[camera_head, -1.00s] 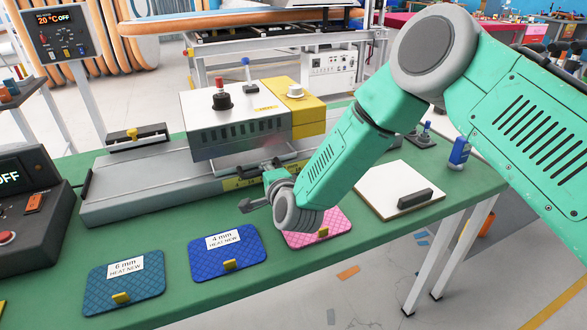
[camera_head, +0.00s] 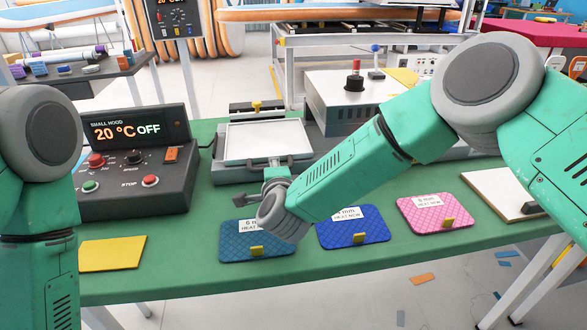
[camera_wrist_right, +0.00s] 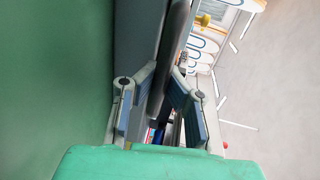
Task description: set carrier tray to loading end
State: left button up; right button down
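The carrier tray (camera_head: 262,138), a pale flat plate with a dark handle (camera_head: 292,162) along its front, sits out in the open on the grey bed (camera_head: 228,174), at the bed's left end. My right gripper (camera_head: 268,180) is at the front handle. In the right wrist view its two fingers (camera_wrist_right: 165,85) stand on either side of a dark bar, which appears to be the handle, and look closed on it. The exact contact is partly hidden. My left arm hangs at the left edge; its gripper is out of frame.
The hood (camera_head: 345,98) stands right of the tray. A control box (camera_head: 130,165) reading 20 °C OFF is to the left. Blue (camera_head: 352,232), teal (camera_head: 235,248) and pink (camera_head: 432,216) mats and a yellow sheet (camera_head: 112,253) lie along the front.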

aim_at(261, 169)
jog(key=a, duration=0.2)
jog(key=s+a+f, duration=0.1)
jog(key=a, duration=0.1)
jog(key=shift+w+d, duration=0.2)
jog(key=shift+d, duration=0.4)
jog(key=c, duration=1.6)
grip_release()
jog(key=shift+s+r, duration=0.1)
jog(key=shift+r, duration=0.05)
jog(key=shift+o, duration=0.2)
jog(key=shift+a+r, duration=0.15)
jog(key=shift+r, duration=0.05)
jog(key=shift+a, duration=0.15)
jog(key=shift+s+d, duration=0.2)
jog(key=shift+s, duration=0.1)
jog(key=v, duration=1.1)
jog(key=shift+a, duration=0.3)
jog(key=shift+s+d, duration=0.1)
jog(key=shift+s, duration=0.05)
jog(key=shift+d, duration=0.2)
